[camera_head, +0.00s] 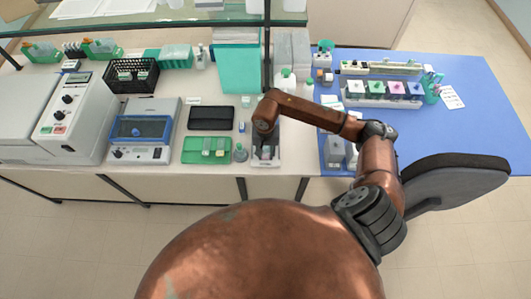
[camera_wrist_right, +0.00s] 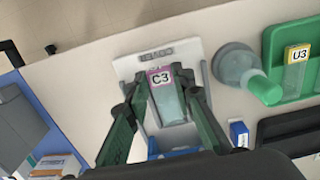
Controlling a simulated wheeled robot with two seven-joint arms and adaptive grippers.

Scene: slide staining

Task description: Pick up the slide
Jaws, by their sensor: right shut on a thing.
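In the right wrist view, a glass slide (camera_wrist_right: 168,103) with a pink-edged label reading C3 is between the fingers of my right gripper (camera_wrist_right: 164,85). The fingers are shut on its sides, and its label end points away from the palm. The slide is over a pale holder (camera_wrist_right: 125,68) with dark lettering at its far edge; I cannot tell whether it still touches it. In the head view my right gripper (camera_head: 266,150) is over this holder (camera_head: 267,163) near the table's front edge, and the arm hides much of it. My left gripper is not in view.
A green tray (camera_wrist_right: 290,92) with a slide labelled U3 (camera_wrist_right: 297,68) lies to the right of the holder. A bottle with a green cap (camera_wrist_right: 262,88) stands between them. In the head view, a blue mat (camera_head: 450,115) with staining jars covers the table's right side.

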